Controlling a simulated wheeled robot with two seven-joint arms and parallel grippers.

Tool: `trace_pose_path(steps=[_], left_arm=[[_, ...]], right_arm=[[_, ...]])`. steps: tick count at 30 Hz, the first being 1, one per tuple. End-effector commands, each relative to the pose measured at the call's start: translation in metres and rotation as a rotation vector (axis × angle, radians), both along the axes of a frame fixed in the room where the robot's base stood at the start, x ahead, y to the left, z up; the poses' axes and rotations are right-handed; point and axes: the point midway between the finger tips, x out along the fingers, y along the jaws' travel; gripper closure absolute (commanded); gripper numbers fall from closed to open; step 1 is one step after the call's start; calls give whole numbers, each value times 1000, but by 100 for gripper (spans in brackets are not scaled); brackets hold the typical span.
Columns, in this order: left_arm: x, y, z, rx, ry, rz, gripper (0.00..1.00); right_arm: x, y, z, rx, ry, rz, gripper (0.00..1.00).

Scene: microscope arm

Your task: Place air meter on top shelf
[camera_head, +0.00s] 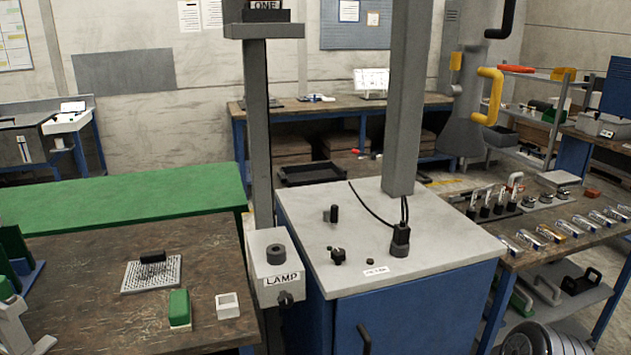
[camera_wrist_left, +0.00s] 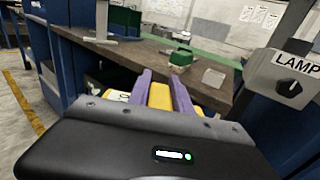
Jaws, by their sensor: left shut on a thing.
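In the left wrist view my left gripper (camera_wrist_left: 161,80) has its two purple fingers closed on a yellow object (camera_wrist_left: 160,96), which I take to be the air meter. Part of a white, dark-marked label (camera_wrist_left: 118,95) shows beside the left finger. Most of the held object is hidden behind the gripper body. The gripper is in front of and below the edge of the brown workbench (camera_wrist_left: 135,52). Neither gripper shows in the head view. A shelf rack (camera_head: 545,150) stands at the far right there; I cannot tell whether its top is the shelf named.
A grey post with a LAMP box (camera_head: 283,281) stands beside a blue cabinet (camera_head: 420,310). The brown workbench (camera_head: 75,275) holds a pin block (camera_head: 152,274), a green block (camera_head: 179,307) and a white box (camera_head: 228,305). A tool-covered bench (camera_head: 545,190) stands at right.

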Motion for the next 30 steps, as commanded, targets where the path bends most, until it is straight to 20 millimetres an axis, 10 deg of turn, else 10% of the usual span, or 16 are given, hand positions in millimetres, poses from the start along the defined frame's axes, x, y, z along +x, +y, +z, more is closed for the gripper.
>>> trace_pose_path(steps=[15,30], left_arm=[[1,-1,0,2,3,-371,100],[-3,2,-2,-1,-2,-380,100]], right_arm=[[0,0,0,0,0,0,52],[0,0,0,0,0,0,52]])
